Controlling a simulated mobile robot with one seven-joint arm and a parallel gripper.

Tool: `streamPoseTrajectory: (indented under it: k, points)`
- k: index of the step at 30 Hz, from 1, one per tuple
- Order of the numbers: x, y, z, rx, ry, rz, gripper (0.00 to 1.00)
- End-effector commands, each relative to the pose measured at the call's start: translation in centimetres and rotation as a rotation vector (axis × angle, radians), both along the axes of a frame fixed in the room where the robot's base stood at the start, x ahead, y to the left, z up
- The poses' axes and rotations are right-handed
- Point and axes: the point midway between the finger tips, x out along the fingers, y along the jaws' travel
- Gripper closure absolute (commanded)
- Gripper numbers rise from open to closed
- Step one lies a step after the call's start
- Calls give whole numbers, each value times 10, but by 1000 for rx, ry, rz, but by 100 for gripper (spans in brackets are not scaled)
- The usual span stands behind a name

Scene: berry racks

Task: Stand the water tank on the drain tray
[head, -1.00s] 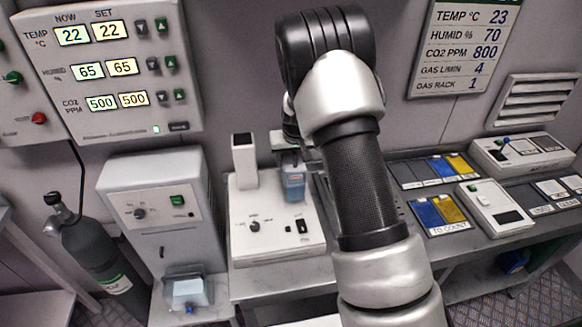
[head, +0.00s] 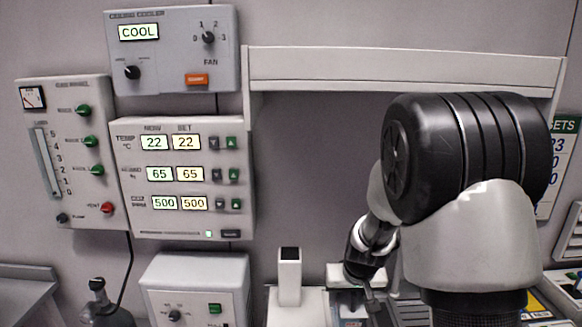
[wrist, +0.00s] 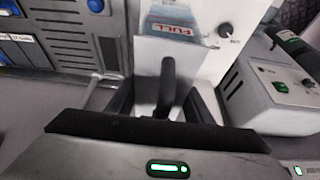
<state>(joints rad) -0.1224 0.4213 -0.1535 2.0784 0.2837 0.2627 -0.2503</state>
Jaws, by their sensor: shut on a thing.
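The water tank (wrist: 158,54) is a clear, bluish container with a red FULL mark, at the top middle of the wrist view. Its bluish top (head: 349,300) shows at the bottom of the head view, cut off by the frame edge. My gripper (head: 352,278) is shut on the tank; a dark finger (wrist: 168,82) stands in front of it in the wrist view. I cannot tell whether the tank's base touches anything. A grey ribbed surface (wrist: 68,40) lies left of the tank; I cannot tell whether it is the drain tray.
A white machine (wrist: 258,22) with a dark knob stands close behind the tank, with its square white column (head: 289,275) left of my gripper. A white box with a green switch (wrist: 275,95) is at right in the wrist view. Control panels (head: 182,178) hang on the wall.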

Motion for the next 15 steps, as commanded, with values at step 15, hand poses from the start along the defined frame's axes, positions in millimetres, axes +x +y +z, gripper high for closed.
streamPoseTrajectory:
  k: [15]
  points:
    - [-92, 2, -11, -14, -6, 13, 99]
